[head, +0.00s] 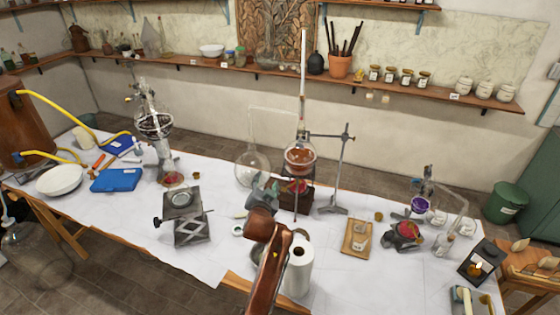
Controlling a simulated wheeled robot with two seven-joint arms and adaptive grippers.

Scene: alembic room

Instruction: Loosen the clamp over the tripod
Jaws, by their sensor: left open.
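A retort stand (345,165) stands on the white-covered table, right of the middle. Its clamp (324,136) reaches left to the neck of a round flask (300,160) with red-brown liquid. The flask sits over a dark tripod (296,197), with something reddish beneath it. A tall thermometer-like tube rises from the flask. My left gripper (267,183) is open, just left of the tripod and below the clamp's height. My arm hides part of the table in front. Whether the gripper touches anything is unclear. My right gripper is not in view.
A clear round flask (252,168) stands close behind my left gripper, joined by a thin glass tube. A lab jack (185,215) is at left, a wooden board (357,237) at right.

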